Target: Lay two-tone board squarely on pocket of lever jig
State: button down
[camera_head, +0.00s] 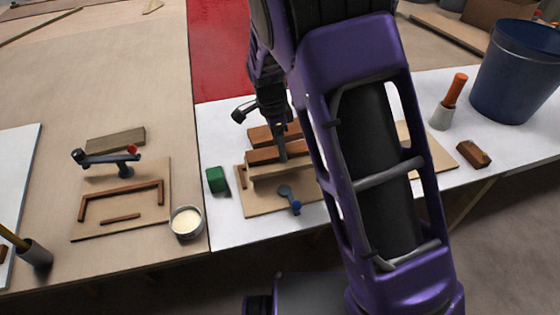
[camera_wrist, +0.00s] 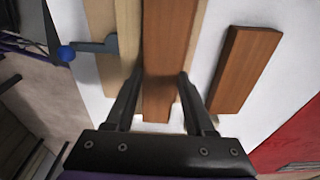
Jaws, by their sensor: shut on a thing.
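The two-tone board (camera_head: 283,168), red-brown on top with a pale tan side, is between the fingers of my gripper (camera_head: 282,155). In the wrist view the shut fingers (camera_wrist: 160,95) straddle the board (camera_wrist: 168,45), with pale wood along its edges. The board is over the tan base of the lever jig (camera_head: 258,206); I cannot tell whether it touches the pocket. A short brown fence (camera_head: 241,177) shows at the jig's left. The jig's grey lever with blue knob (camera_head: 292,201) is in front of the board; it also shows in the wrist view (camera_wrist: 85,48). The rest of the pocket is hidden.
Another brown board (camera_wrist: 245,68) lies just beside the jig, behind it in the head view (camera_head: 260,135). A green block (camera_head: 217,180) and a cream-filled tin (camera_head: 186,222) stand left. A second jig with red knob (camera_head: 132,149) is further left. A blue bucket (camera_head: 515,75) stands right.

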aim_at(275, 152)
jog(key=shift+f+b, duration=0.35)
jog(key=shift+f, duration=1.95)
jog(key=shift+f, duration=0.2)
jog(key=shift+c, duration=1.3)
grip_release()
jog(key=shift+r, duration=0.15)
jog(key=r, duration=0.4)
jog(key=a+r+p, duration=0.1)
jog(key=r, duration=0.3)
jog(key=r+p, duration=0.1)
jog(key=r, duration=0.3)
jog(key=shift+s+a, duration=0.15)
jog(key=shift+a, duration=0.05)
jog(key=shift+s, duration=0.1)
